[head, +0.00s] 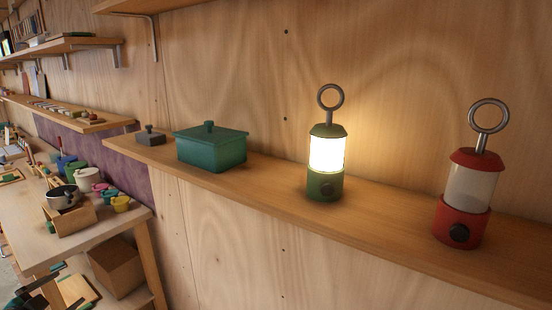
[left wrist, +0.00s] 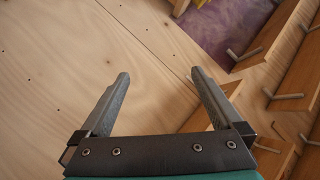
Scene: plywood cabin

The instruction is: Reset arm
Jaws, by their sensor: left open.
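My left gripper (left wrist: 160,74) is open and empty in the left wrist view, its two dark fingers spread apart with plywood behind them. In the head view a part of my left gripper (head: 42,284) shows at the bottom left corner, low beside the workbench and away from the wall shelf. My right gripper is in neither view. On the wall shelf (head: 285,190) stand a lit green lantern (head: 325,155), an unlit red lantern (head: 466,198) and a lidded green box (head: 211,148).
A small dark block with a knob (head: 150,137) sits at the shelf's left end. The workbench (head: 40,245) at left holds pots and colourful cups. A cardboard-brown box (head: 117,267) stands under it. In the left wrist view, wooden boards with metal pegs (left wrist: 287,97) are at right.

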